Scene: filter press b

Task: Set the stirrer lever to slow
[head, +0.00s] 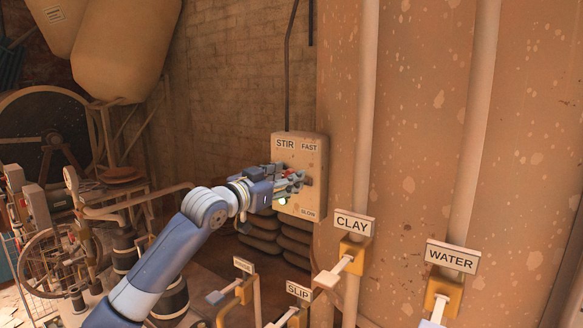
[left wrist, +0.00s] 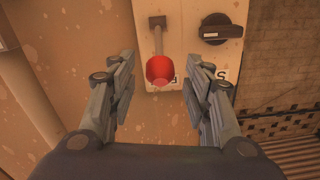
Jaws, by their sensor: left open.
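The STIR box (head: 311,150) is a beige panel on the wall, with FAST lettered at its top and SLOW near its bottom. The stirrer lever has a red knob (left wrist: 160,70) on a grey stem (left wrist: 157,40). In the left wrist view, which shows the panel upside down, the knob partly covers the F label, so the lever points toward FAST. The red knob also shows in the head view (head: 286,172), partly hidden by my gripper. My left gripper (head: 292,183) is open in front of the panel. Its fingers stand on either side of the knob, apart from it.
A black rotary knob (left wrist: 221,30) sits beside the lever on the panel. CLAY (head: 353,225), WATER (head: 452,257) and SLIP (head: 299,291) signs with valve handles stand to the lower right and below. A pale vertical pipe (head: 366,100) runs right of the box.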

